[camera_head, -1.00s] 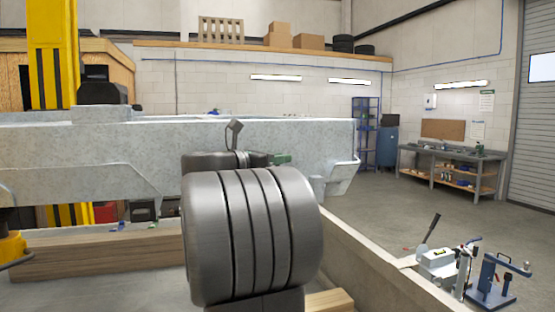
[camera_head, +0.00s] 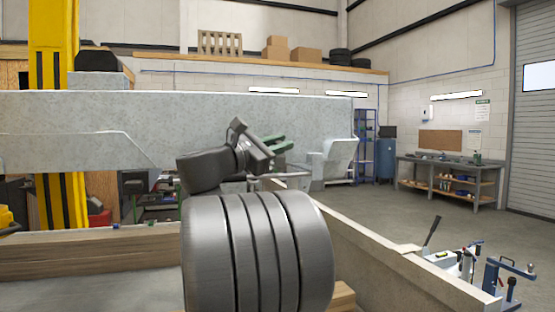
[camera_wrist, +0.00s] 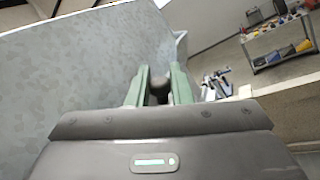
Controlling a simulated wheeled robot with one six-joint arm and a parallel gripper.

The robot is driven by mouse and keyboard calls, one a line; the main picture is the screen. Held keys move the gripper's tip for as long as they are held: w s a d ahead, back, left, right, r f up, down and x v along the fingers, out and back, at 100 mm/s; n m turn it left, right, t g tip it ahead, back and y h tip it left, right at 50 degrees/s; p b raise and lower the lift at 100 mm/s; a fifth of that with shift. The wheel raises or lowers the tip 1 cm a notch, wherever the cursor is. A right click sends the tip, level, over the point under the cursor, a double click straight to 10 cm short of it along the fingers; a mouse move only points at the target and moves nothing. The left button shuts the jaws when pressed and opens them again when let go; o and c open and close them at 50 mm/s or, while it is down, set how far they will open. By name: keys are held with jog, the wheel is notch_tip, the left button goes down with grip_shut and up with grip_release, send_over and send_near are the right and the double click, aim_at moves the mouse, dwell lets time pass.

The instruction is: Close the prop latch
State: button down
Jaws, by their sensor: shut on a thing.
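My gripper (camera_wrist: 158,84) has two green fingers, shut on a dark rounded knob (camera_wrist: 159,92) in the wrist view, at the side of the grey galvanized beam. The knob appears to be the prop latch's handle; the rest of the latch is hidden behind the fingers and my wrist. In the head view my gripper (camera_head: 275,145) shows in front of the beam's right part, its fingers pointing right. The knob cannot be made out there.
The galvanized beam (camera_head: 80,130) spans the left and middle of the head view. A yellow post (camera_head: 50,60) stands at left. A low wall (camera_head: 390,255) runs along the right. Tools (camera_head: 465,260) lie beyond it, with open floor and a workbench (camera_head: 450,180) behind.

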aim_at(283, 163)
jog(key=f+m+b, duration=0.1)
jog(key=m+b, duration=0.1)
jog(key=f+m+h+b, duration=0.1)
jog(key=b, duration=0.1)
jog(key=f+m+g+h+b, duration=0.1)
jog(key=m+b, duration=0.1)
jog(key=shift+s+d+f+m, duration=0.1)
jog(key=shift+s+f+m, duration=0.2)
jog(key=shift+s, duration=0.1)
jog(key=m+h+b, duration=0.1)
jog(key=m, duration=0.1)
jog(key=f+m+g+b, duration=0.1)
jog(key=m+b, duration=0.1)
jog(key=shift+f+h, duration=0.15)
jog(key=shift+h, duration=0.25)
jog(key=shift+m+g, duration=0.3)
jog(key=shift+g, duration=0.1)
jog(key=c, duration=1.4)
grip_release()
jog(key=v, duration=1.4)
jog(key=shift+w+d+f+b, duration=0.1)
jog(key=shift+b, duration=0.25)
jog(key=shift+d, duration=0.1)
